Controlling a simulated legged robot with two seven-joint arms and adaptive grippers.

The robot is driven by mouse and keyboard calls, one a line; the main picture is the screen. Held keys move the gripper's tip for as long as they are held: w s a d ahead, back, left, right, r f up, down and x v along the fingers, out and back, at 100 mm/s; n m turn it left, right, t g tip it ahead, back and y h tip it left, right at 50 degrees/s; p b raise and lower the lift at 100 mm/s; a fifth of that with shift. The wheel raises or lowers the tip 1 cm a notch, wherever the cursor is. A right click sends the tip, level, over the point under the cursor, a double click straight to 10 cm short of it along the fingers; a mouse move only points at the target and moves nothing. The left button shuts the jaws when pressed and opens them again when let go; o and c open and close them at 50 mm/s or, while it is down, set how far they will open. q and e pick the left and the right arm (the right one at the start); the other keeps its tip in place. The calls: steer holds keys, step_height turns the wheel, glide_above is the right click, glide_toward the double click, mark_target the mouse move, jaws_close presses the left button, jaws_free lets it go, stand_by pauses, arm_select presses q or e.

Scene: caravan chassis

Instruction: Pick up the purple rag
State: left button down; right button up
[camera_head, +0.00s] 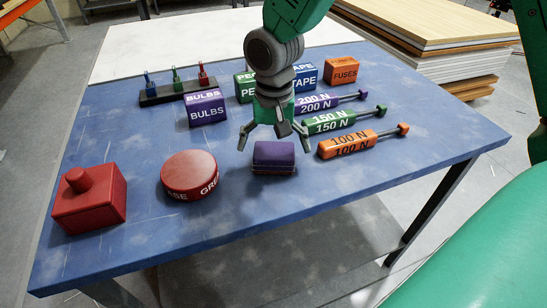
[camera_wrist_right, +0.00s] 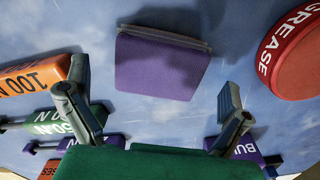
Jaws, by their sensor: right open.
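The purple rag (camera_head: 273,157) is a folded block lying on the blue table near its front edge. In the right wrist view the rag (camera_wrist_right: 160,66) lies beyond the fingertips, between their lines. My right gripper (camera_head: 274,140) is open, fingers spread wide, above and just behind the rag in the head view. Its two fingers (camera_wrist_right: 152,103) show empty in the wrist view, apart from the rag. My left gripper is not in view.
A grease tin (camera_head: 189,175) and a red box with a knob (camera_head: 89,200) stand left of the rag. The orange 100 N tool (camera_head: 352,145) lies to the right. A purple bulbs box (camera_head: 206,108) stands behind left. The table's front is clear.

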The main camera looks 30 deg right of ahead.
mark_target(274, 150)
step_height(274, 150, down, 3)
steer(key=shift+w+r, duration=0.15)
steer(key=shift+r, duration=0.05)
steer(key=shift+d, duration=0.1)
steer(key=c, duration=1.3)
steer(key=shift+o, duration=0.2)
steer(key=shift+r, duration=0.2)
step_height(274, 150, up, 10)
steer(key=shift+f+p, duration=0.1)
steer(key=shift+p, duration=0.5)
steer(key=shift+o, duration=1.2)
